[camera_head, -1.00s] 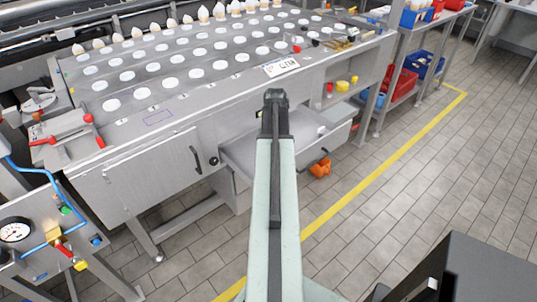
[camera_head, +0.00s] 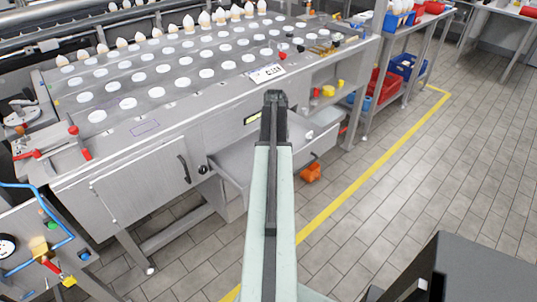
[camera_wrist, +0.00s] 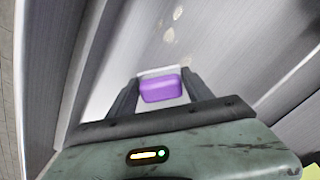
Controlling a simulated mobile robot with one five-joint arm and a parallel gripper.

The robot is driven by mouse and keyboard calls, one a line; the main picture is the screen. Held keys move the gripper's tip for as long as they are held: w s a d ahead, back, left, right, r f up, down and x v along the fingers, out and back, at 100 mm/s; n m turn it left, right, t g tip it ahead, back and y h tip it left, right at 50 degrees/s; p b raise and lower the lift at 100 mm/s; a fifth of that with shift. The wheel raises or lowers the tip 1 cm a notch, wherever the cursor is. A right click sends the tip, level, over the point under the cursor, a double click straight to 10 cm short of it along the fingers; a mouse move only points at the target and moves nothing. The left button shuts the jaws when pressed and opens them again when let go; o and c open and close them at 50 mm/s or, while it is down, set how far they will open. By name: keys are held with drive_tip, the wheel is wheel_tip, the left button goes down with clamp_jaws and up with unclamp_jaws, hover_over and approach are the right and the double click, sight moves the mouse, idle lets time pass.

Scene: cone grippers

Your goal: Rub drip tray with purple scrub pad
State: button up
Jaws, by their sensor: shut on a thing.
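The purple scrub pad (camera_wrist: 161,89) is a small rounded block in the wrist view. My gripper (camera_wrist: 160,84) is shut on it, with one dark finger on each side. Below and around the pad is a grey metal surface with pale spots (camera_wrist: 168,36) and a raised wall at the right. Whether the pad touches this surface I cannot tell. In the head view, a shallow metal tray (camera_head: 232,163), apparently the drip tray, is pulled out beneath the machine's counter. My arm crosses in front of it and hides its middle. My gripper is hidden in the head view.
The counter (camera_head: 150,128) carries rows of white round spots and several upright cones. An orange object (camera_head: 311,172) lies under the tray. A gauge panel (camera_head: 30,250) stands at left. Shelves with red and blue bins (camera_head: 384,84) stand at right.

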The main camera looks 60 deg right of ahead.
drive_tip(key=shift+s+d, duration=0.2)
drive_tip(key=shift+d, duration=0.4)
drive_tip(key=shift+r, duration=0.1)
wheel_tip(320, 180, up, 6)
drive_tip(key=p, duration=0.6)
drive_tip(key=shift+a, duration=0.1)
wheel_tip(320, 180, up, 3)
drive_tip(key=p, duration=0.3)
drive_tip(key=shift+r, duration=0.1)
